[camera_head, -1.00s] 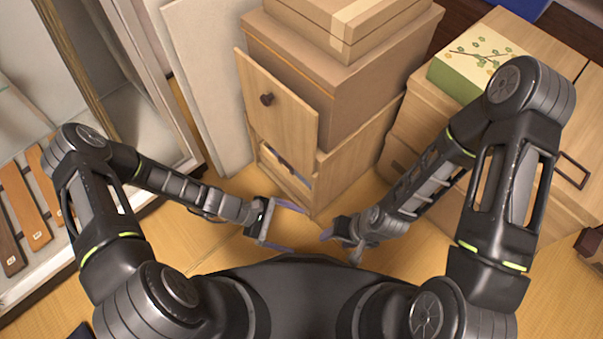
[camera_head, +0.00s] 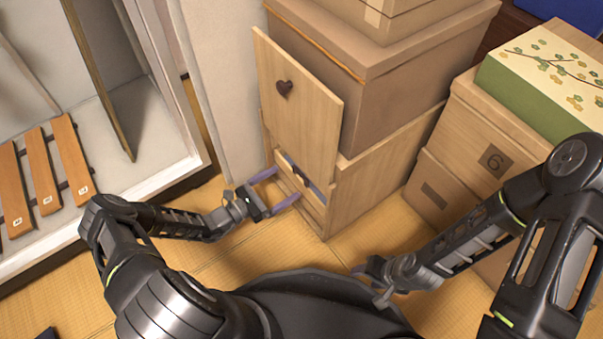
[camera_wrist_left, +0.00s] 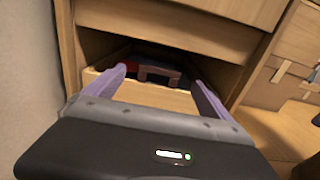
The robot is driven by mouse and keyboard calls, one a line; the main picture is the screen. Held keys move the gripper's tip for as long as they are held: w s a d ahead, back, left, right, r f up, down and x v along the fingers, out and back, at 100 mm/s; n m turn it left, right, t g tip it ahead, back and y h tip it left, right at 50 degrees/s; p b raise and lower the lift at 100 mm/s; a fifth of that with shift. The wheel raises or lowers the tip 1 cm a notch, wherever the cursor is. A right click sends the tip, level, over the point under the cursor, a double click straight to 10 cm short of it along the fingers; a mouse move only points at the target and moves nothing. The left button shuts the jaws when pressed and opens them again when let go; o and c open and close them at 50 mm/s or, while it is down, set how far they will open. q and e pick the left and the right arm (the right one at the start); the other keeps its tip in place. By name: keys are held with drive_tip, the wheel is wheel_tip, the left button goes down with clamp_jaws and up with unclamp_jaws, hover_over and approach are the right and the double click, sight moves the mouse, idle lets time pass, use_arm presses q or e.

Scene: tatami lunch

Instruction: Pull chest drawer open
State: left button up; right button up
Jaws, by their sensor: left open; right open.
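The light wooden chest (camera_head: 372,185) stands right of centre in the head view. Its tall upper front panel (camera_head: 305,115) carries a dark knob (camera_head: 284,88). Below is a low opening with a drawer (camera_head: 310,206). In the left wrist view the drawer's pale front (camera_wrist_left: 155,95) shows between my fingers, with a dark brown handle-like piece (camera_wrist_left: 158,73) above it. My left gripper (camera_head: 286,185) is open, its purple fingers at the opening, one either side of the handle-like piece; contact cannot be told. My right gripper (camera_head: 364,280) is open, low and away from the chest.
Cardboard boxes (camera_head: 425,70) sit on the chest. A pale panel (camera_head: 220,85) rises left of the chest, beside a white case (camera_head: 165,180) with orange slats. Tatami (camera_head: 230,250) is clear in front.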

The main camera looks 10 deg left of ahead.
sight(299, 174)
use_arm(q)
drive_tip(key=b+x, duration=0.2)
drive_tip(key=x, duration=0.4)
drive_tip(key=shift+w+d+f, duration=0.15)
drive_tip(key=shift+w+d, duration=0.1)
drive_tip(key=shift+w, duration=0.05)
drive_tip(key=shift+w+d, duration=0.25)
drive_tip(key=shift+w, duration=0.05)
use_arm(e)
drive_tip(key=shift+w+f, duration=0.2)
drive_tip(key=shift+f, duration=0.85)
use_arm(q)
drive_tip(key=shift+c, duration=0.3)
